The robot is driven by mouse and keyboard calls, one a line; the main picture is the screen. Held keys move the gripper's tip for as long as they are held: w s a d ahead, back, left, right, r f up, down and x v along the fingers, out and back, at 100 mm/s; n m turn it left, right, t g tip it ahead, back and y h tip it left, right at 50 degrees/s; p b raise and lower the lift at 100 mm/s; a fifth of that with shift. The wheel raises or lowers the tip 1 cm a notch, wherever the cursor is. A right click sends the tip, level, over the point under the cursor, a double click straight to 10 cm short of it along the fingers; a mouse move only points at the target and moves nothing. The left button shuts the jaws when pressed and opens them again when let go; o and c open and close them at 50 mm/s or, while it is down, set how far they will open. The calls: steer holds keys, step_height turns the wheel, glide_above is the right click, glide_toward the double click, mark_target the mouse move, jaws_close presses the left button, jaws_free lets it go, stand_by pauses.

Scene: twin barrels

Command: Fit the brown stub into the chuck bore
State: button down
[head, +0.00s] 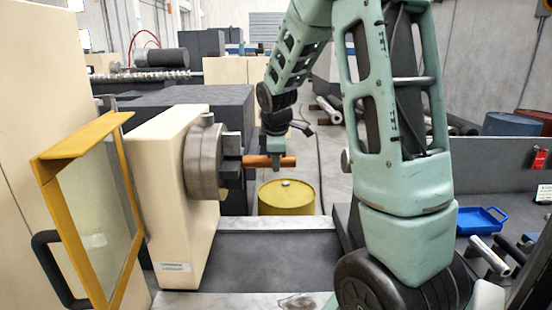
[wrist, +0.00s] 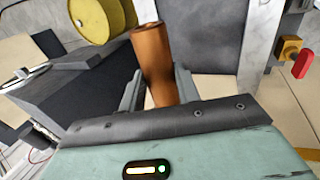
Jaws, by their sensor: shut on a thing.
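The brown stub (head: 259,161) lies level in the head view, just right of the chuck (head: 204,165). Its left end is at the dark chuck jaws (head: 232,158). I cannot tell whether that end is in the bore, which is hidden from this side. My gripper (head: 277,153) comes down from above and is shut on the stub near its right end. In the wrist view the stub (wrist: 153,50) stands between the two fingers of my gripper (wrist: 157,88) and sticks out beyond them. The chuck bore is not seen there.
A yellow-framed door (head: 92,205) stands open at the left, beside the cream headstock (head: 160,180). A yellow barrel (head: 287,197) stands behind the bed and shows in the wrist view (wrist: 103,18). A blue tray (head: 482,221) is at the right. The grey bed (head: 265,255) is clear.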

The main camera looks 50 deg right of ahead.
mark_target(248, 158)
steer(key=shift+w+a+r, duration=0.1)
steer(key=shift+w+a, duration=1.15)
steer(key=shift+w, duration=0.25)
steer(key=shift+w+a, duration=1.2)
steer(key=shift+w, duration=0.25)
stand_by(0.6)
steer(key=c, duration=0.9)
jaws_free()
steer(key=shift+a, duration=0.1)
steer(key=b+v, duration=0.1)
steer(key=v, duration=0.7)
steer(key=b+v, duration=0.1)
steer(key=v, duration=0.8)
steer(key=shift+s+r+b, duration=0.15)
steer(key=shift+r+b, duration=0.05)
steer(key=shift+b, duration=0.1)
